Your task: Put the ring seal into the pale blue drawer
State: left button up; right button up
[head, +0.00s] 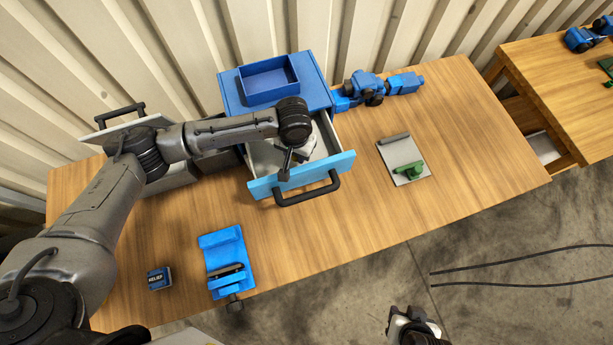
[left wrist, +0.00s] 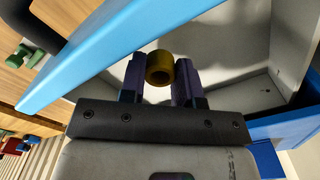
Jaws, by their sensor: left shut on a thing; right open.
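The pale blue drawer (head: 262,188) stands pulled open from the blue cabinet, its dark handle toward me. My left gripper (head: 306,146) is over the open drawer, its fingers mostly hidden by the wrist in the head view. In the left wrist view, the left gripper (left wrist: 160,85) is shut on the ring seal (left wrist: 160,78), a yellow-brown ring, with the grey drawer interior (left wrist: 225,48) behind it. The ring is not discernible in the head view. My right gripper (head: 412,322) is open and apart from everything, beyond the table's front edge.
A blue open box (head: 268,99) sits on the cabinet. A blue vise (head: 225,262) and a small dark-blue box (head: 159,278) lie at front left. A clipboard with a green item (head: 404,158) lies right of the drawer.

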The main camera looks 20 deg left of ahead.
pick_arm(q)
jog(key=shift+f, duration=1)
dwell(0.4)
jog(key=o, duration=1)
jog(key=shift+c, duration=0.2)
notch_tip(320, 180, up, 14)
jog(key=shift+f, duration=0.1)
